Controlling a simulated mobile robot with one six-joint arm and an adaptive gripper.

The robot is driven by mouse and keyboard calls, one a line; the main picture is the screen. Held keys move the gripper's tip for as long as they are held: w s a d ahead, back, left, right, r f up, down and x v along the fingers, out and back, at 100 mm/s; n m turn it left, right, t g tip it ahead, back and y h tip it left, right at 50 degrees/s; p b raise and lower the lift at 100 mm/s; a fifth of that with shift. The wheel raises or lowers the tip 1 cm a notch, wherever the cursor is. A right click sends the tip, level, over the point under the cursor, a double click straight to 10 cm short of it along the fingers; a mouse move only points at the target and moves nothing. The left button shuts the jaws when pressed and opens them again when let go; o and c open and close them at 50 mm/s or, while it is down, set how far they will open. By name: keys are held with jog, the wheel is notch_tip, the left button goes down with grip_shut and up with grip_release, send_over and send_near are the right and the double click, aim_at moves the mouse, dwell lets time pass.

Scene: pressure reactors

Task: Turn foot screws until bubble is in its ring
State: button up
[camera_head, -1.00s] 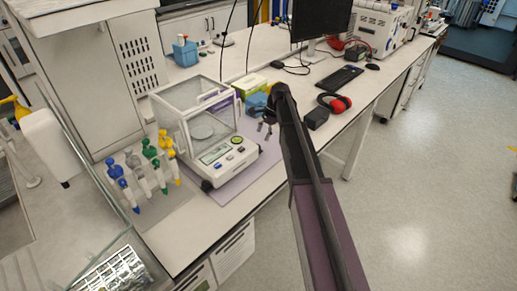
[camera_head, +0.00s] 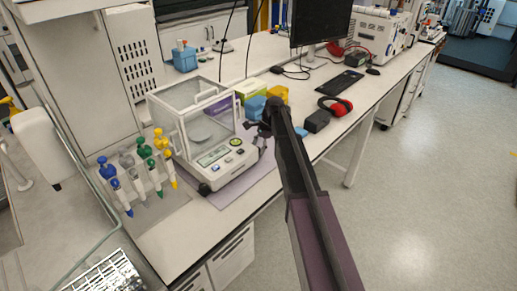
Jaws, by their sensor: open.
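The analytical balance (camera_head: 222,164) stands on a purple-grey mat (camera_head: 247,190) on the white bench. It has a glass draft shield (camera_head: 196,115) with a round pan inside, a small display and a green round spot (camera_head: 236,142) on its front panel, perhaps the bubble level. The bubble itself is too small to make out. A dark foot (camera_head: 204,189) shows under the front left corner. My gripper (camera_head: 258,136) is just right of the balance's front right corner, open and empty as far as I see. The front right foot is hidden, and I cannot tell whether my gripper touches it.
A rack of several coloured pipettes (camera_head: 145,180) stands left of the balance. Blue and yellow boxes (camera_head: 277,93) sit behind my arm. A black box (camera_head: 317,121), red earmuffs (camera_head: 336,106), a keyboard (camera_head: 340,82) and a monitor (camera_head: 321,22) are to the right.

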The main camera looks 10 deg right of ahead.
grip_shut()
jog(key=shift+n, duration=0.3)
jog(key=shift+n, duration=0.5)
jog(key=shift+g, duration=0.3)
grip_release()
